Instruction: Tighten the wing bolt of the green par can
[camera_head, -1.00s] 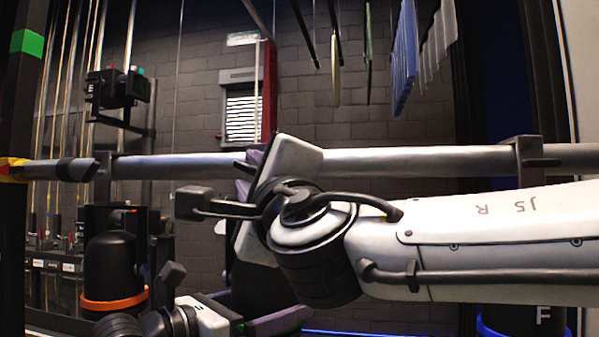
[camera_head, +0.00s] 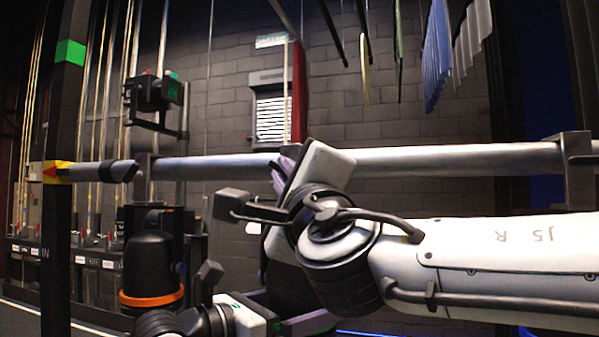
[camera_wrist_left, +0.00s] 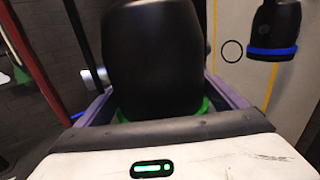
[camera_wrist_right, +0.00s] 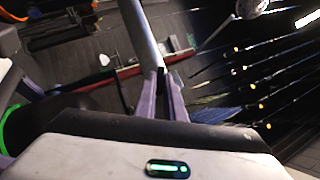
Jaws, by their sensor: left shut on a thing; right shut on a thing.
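The green par can is a black can (camera_wrist_left: 155,60) with a green ring (camera_wrist_left: 209,106), standing between my left gripper's purple fingers in the left wrist view. My left gripper (camera_wrist_left: 155,100) is shut on it. In the head view the dark can body (camera_head: 290,286) is mostly behind my right arm. My right gripper (camera_head: 283,168) is up at the pipe, above the can. In the right wrist view its purple fingers (camera_wrist_right: 165,88) are shut close together at the pipe; the wing bolt between them is hidden. The green ring also shows at that view's left edge (camera_wrist_right: 10,128).
A horizontal grey pipe (camera_head: 445,160) crosses the view. A par can with an orange ring (camera_head: 150,265) hangs at the left. A can with a blue ring (camera_wrist_left: 275,30) shows in the left wrist view. A dark post (camera_head: 60,200) stands at left.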

